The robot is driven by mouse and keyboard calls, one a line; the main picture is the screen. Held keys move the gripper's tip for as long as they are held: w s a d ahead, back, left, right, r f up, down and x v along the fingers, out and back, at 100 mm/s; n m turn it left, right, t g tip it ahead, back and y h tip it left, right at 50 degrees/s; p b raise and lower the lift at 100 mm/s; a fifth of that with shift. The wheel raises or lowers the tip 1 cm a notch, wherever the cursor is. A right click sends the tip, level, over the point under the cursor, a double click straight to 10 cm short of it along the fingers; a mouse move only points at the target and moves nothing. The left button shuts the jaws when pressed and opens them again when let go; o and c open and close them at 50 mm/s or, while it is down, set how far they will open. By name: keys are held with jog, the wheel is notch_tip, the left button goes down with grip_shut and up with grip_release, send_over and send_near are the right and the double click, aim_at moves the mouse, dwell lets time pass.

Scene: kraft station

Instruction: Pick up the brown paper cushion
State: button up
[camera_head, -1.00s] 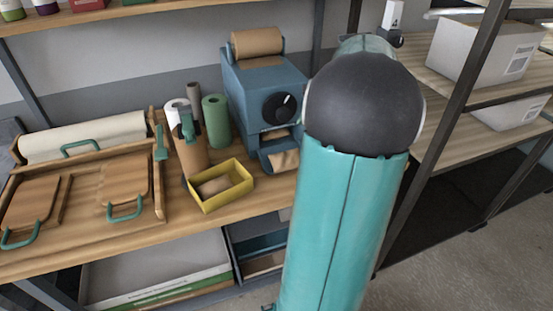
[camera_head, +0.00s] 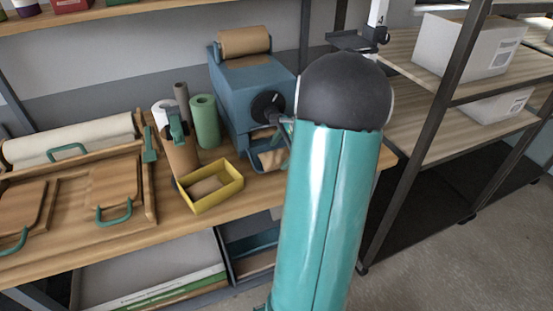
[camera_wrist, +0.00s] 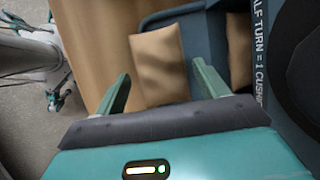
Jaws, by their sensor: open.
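A brown paper cushion (camera_wrist: 158,62) lies in the blue tray (camera_wrist: 195,35) of the blue dispensing machine (camera_head: 245,95). In the head view the cushion (camera_head: 271,158) shows partly in the tray below the black knob. My gripper (camera_wrist: 161,70) is open, with its two teal fingers apart. In the wrist view the cushion appears between and beyond the fingertips; I cannot tell whether they touch it. In the head view my own arm hides most of the gripper. Another brown cushion (camera_head: 205,187) lies in the yellow box (camera_head: 222,198).
Paper rolls, one green (camera_head: 204,120), stand left of the machine. A wooden tray (camera_head: 150,185) with handled boards is at the left of the wooden bench (camera_head: 180,215). Shelves with a white box (camera_head: 465,45) stand at right. The machine's black knob (camera_head: 266,108) sits close to the tray.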

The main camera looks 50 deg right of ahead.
jog(key=shift+x, duration=1.25)
jog(key=shift+f, duration=0.15)
jog(key=c, duration=0.7)
